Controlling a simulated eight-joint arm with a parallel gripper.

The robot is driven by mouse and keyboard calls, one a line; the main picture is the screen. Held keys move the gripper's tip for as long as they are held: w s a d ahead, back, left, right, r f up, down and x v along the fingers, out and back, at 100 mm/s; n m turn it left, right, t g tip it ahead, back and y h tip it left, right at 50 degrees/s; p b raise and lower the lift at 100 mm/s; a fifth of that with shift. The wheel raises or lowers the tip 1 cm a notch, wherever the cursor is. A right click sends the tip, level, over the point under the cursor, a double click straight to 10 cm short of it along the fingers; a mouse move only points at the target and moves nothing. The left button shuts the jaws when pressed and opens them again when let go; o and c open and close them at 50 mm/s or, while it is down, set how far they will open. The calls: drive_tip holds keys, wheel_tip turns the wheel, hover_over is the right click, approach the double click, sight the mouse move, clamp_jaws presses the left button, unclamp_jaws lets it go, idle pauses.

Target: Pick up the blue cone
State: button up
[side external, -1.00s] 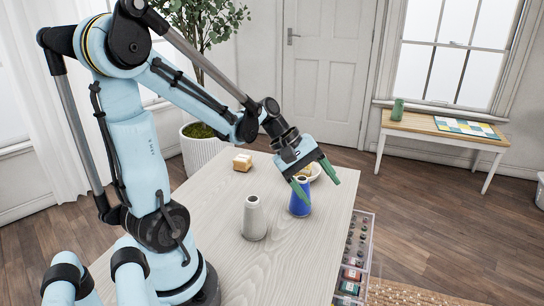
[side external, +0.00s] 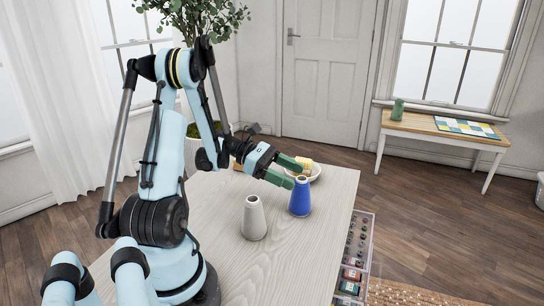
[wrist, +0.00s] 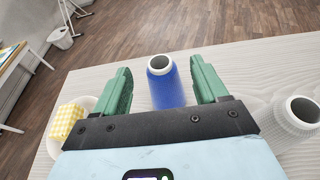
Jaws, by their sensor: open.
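The blue cone (side external: 300,198) stands upright on the pale wooden table (side external: 300,255), with a white open top. In the wrist view the blue cone (wrist: 165,84) lies between and slightly beyond the two green fingers. My gripper (side external: 288,172) is low and roughly level, pointing at the cone from the left. In the wrist view my gripper (wrist: 162,90) is open, with one finger on each side of the cone and a gap visible at both sides. Whether a finger touches the cone in the side view I cannot tell.
A white cone (side external: 254,218) stands upright left of the blue one; it also shows at the right in the wrist view (wrist: 297,117). A bowl (side external: 315,172) with a yellow checked block (wrist: 65,122) sits behind. A drawer of spools (side external: 353,262) lies along the table's right edge.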

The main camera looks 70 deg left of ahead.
sight(306, 181)
drive_tip(key=x, duration=0.5)
drive_tip(key=shift+w+d+f, duration=0.15)
drive_tip(key=shift+w+d, duration=0.1)
clamp_jaws()
idle(0.4)
